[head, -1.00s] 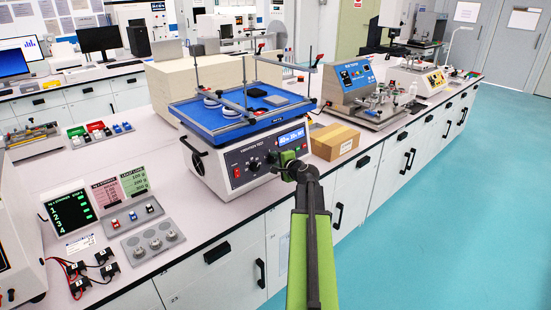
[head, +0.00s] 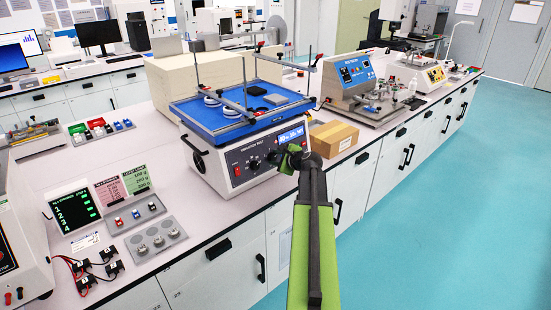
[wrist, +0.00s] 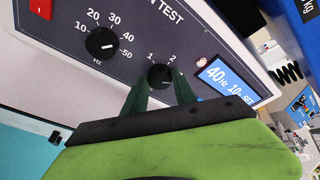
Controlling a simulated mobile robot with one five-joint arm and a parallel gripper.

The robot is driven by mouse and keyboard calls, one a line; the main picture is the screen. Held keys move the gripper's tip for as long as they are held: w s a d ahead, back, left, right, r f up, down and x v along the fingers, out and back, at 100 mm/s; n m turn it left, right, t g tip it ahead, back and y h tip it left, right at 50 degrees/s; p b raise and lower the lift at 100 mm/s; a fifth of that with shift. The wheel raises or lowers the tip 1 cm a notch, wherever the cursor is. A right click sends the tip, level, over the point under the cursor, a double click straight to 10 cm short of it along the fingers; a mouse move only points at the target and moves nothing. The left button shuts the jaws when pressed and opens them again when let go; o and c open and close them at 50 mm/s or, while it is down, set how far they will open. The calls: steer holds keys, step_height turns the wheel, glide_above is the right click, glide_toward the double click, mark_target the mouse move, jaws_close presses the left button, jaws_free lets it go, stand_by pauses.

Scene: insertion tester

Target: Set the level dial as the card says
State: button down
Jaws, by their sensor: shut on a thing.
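The level dial (wrist: 160,76) is a round black knob on the dark front panel of the vibration tester (head: 245,155), with the numbers 1 and 2 readable around it. My gripper (wrist: 158,88) has its two green fingers on either side of the knob, shut on it. The dial's pointer setting is hard to make out. In the head view my gripper (head: 290,158) is at the panel and hides the dial. A blue card or display (wrist: 226,83) right of the dial shows "40" Hz and "10" with small text; the rest is unclear.
The Hz knob (wrist: 102,43) is close left of the level dial, with a red switch (wrist: 41,8) beyond it. A blue tray (head: 240,105) with a frame tops the tester. A cardboard box (head: 334,138) stands right of it. Dial cards stand at the left.

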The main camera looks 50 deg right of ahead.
stand_by(0.4)
steer(key=c, duration=1)
jaws_free()
